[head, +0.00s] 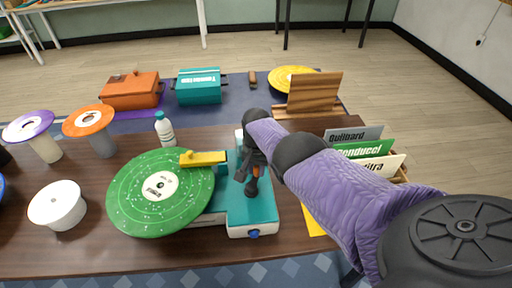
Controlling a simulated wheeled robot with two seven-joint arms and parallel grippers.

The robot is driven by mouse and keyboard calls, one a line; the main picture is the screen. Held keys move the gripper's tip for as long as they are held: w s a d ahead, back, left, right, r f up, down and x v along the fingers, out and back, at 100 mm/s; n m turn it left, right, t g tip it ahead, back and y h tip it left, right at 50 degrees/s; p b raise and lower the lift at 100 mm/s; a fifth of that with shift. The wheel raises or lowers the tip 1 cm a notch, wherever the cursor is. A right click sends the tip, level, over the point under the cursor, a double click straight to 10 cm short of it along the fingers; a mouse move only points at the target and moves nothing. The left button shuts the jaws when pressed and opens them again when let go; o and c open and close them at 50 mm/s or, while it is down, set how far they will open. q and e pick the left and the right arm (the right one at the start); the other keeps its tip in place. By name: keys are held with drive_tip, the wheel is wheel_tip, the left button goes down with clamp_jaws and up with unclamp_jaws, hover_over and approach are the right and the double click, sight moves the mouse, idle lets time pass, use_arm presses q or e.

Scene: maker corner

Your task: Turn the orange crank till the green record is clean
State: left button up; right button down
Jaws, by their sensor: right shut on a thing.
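The green record (137,205) lies flat on the left side of a teal and white machine (262,209). White specks are scattered over its surface around the pale centre label. A yellow arm (205,158) reaches from the machine over the record's upper right edge. My right gripper (252,186) points down over the middle of the machine and is shut on the orange crank (255,171). Only small bits of orange show; the gripper hides most of the crank. My left gripper is not in view.
A white bottle (164,130) stands just behind the record. A white drum (59,206) and stands with purple (28,126) and orange (89,120) discs are at left. Record sleeves (363,150) stand right, beyond my forearm. Orange (131,91) and teal (200,88) boxes are behind.

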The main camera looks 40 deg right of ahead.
sight(256, 166)
drive_tip(key=c, duration=0.5)
unclamp_jaws()
wheel_tip(256, 166, up, 10)
drive_tip(key=p, duration=0.8)
drive_tip(key=shift+p, duration=0.3)
